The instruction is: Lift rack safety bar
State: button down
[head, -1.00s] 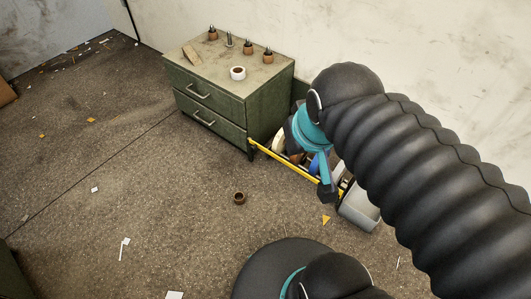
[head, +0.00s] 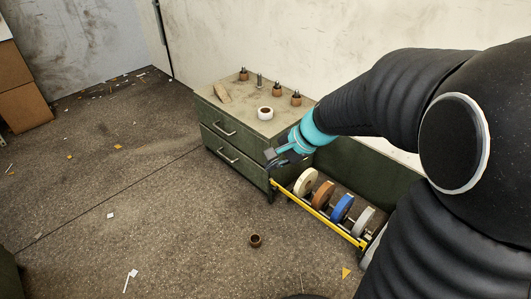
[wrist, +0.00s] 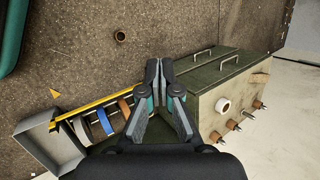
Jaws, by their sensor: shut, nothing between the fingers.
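The rack safety bar (head: 318,214) is a straight yellow bar. It runs slantwise along the front of a low rack of rolls, from the cabinet corner toward the lower right. It also shows in the wrist view (wrist: 92,106), left of the fingers. My gripper (head: 272,159) is shut and empty, in front of the green cabinet's side near the bar's left end. In the wrist view the closed fingertips (wrist: 158,69) appear just right of the bar's end. I see no contact with the bar.
The rack holds a cream roll (head: 305,182), a brown roll (head: 323,195), a blue roll (head: 342,208) and a grey roll (head: 363,220). The green drawer cabinet (head: 240,163) stands left of it. A small brown ring (head: 255,240) lies on the otherwise mostly open floor.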

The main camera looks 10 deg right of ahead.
jog(key=w+d+f+m+t+b, duration=0.1)
jog(key=w+d+f+m, duration=0.2)
jog(key=f, duration=0.8)
jog(key=w+d+f+m+t+b, duration=0.1)
jog(key=w+d+f+m, duration=0.3)
jog(key=w+f+m, duration=0.3)
jog(key=w+d+f+m+b, duration=0.2)
jog(key=w+d+f+m, duration=0.2)
jog(key=f, duration=1.2)
jog(key=w+m, duration=0.2)
jog(key=m, duration=0.2)
jog(key=shift+d+m+t, duration=0.25)
jog(key=shift+m+t, duration=0.15)
jog(key=b+x, duration=0.1)
jog(key=x, duration=0.9)
jog(key=shift+w+a+r, duration=0.1)
jog(key=shift+r, duration=0.05)
